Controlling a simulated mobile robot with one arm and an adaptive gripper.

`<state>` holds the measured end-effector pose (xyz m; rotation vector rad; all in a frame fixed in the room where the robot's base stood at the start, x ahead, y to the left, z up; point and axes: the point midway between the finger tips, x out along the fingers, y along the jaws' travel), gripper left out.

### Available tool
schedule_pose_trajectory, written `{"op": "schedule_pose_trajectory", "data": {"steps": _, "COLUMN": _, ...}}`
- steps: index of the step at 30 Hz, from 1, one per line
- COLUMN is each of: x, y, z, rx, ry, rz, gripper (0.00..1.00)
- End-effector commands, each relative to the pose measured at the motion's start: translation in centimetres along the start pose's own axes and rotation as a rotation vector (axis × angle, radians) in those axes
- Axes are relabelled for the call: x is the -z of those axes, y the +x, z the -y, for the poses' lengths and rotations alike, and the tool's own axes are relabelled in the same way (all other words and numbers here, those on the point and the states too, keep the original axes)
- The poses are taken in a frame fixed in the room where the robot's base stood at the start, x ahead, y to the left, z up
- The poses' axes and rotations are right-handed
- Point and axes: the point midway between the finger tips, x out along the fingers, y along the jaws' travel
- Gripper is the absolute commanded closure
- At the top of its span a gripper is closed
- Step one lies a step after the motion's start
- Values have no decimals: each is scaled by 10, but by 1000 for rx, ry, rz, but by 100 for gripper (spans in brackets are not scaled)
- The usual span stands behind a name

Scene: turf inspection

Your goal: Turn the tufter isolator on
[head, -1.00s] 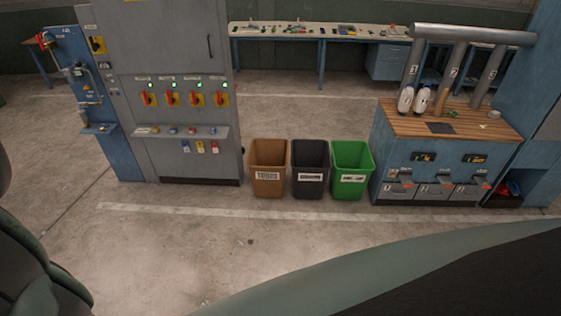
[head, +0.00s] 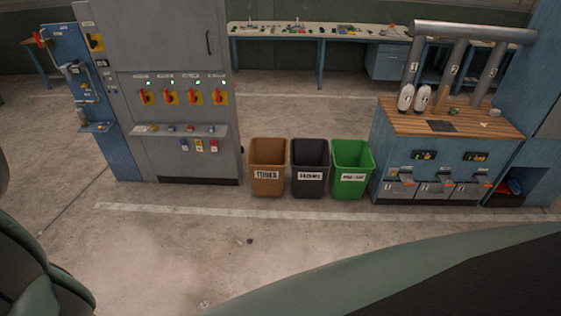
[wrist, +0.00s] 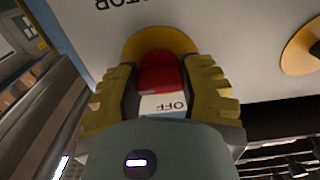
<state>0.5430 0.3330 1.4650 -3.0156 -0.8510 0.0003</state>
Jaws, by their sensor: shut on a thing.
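In the wrist view my gripper (wrist: 161,78) is shut on a red isolator knob (wrist: 158,68), one yellow finger on each side. The knob sits on a round yellow plate (wrist: 155,38) on a pale panel. An "OFF" mark shows upside down on a white patch (wrist: 163,103) between the fingers. A partly cut-off label ending in "TOR" (wrist: 118,3) is above, also upside down; I cannot read the full name. The head view does not show my gripper. There, a grey cabinet (head: 190,55) carries several red handles on yellow plates (head: 194,97) with green lamps above.
A second round yellow plate (wrist: 300,48) is at the right of the wrist view. In the head view, brown (head: 267,160), black (head: 310,160) and green bins (head: 351,160) stand right of the cabinet, then a wood-topped blue bench (head: 415,122).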

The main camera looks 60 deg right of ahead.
Motion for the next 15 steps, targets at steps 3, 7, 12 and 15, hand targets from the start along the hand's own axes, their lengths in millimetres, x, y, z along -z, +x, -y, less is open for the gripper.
{"op": "schedule_pose_trajectory", "data": {"steps": 3, "x": 0, "y": 0, "z": 0, "rx": 0, "ry": 10, "rz": 1, "gripper": 95}}
{"op": "schedule_pose_trajectory", "data": {"steps": 7, "x": 0, "y": 0, "z": 0, "rx": 0, "ry": 9, "rz": 3, "gripper": 95}}
{"op": "schedule_pose_trajectory", "data": {"steps": 12, "x": 0, "y": 0, "z": 0, "rx": 0, "ry": 9, "rz": 3, "gripper": 48}}
{"op": "schedule_pose_trajectory", "data": {"steps": 15, "x": 0, "y": 0, "z": 0, "rx": -1, "ry": 8, "rz": 3, "gripper": 37}}
